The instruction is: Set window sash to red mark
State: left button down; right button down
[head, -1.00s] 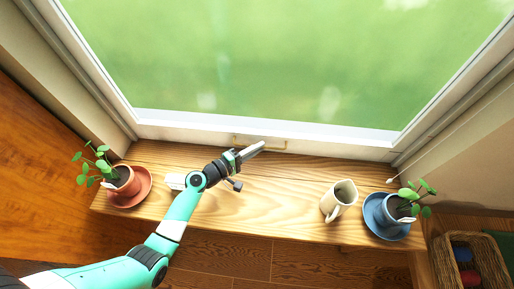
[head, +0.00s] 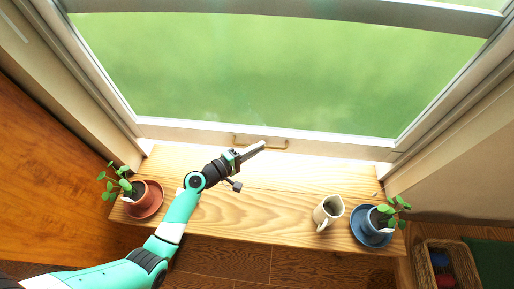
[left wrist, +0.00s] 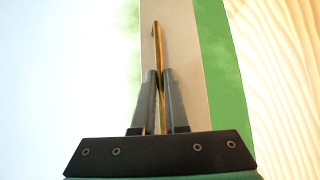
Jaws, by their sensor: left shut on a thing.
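The window sash (head: 200,127) has a white frame around green-looking glass. A thin brass handle (head: 279,146) runs along its bottom rail. My left gripper (head: 262,144) is at the handle. In the left wrist view its two fingers (left wrist: 159,75) are shut on the brass handle (left wrist: 157,38), which stands out against the pale bottom rail (left wrist: 182,45). A green strip lies between that rail and the wooden sill in this view, so the sash appears raised off the sill. No red mark shows in either view. My right gripper is out of view.
On the wooden sill (head: 260,205) a potted plant on a terracotta saucer (head: 150,207) stands at left. A cream pitcher (head: 325,212) and a plant on a blue saucer (head: 366,238) stand at right. A wicker basket (head: 424,268) is at lower right. The sill's middle is clear.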

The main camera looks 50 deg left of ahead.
pick_arm(q)
jog(key=c, duration=0.9)
grip_release()
jog(key=shift+c, duration=0.2)
jog(key=shift+f, duration=0.1)
jog(key=shift+s, duration=0.1)
jog(key=s+a+r, duration=0.1)
jog(key=s, duration=1)
jog(key=shift+s+r, duration=0.15)
jog(key=shift+r, duration=0.2)
jog(key=shift+a, duration=0.1)
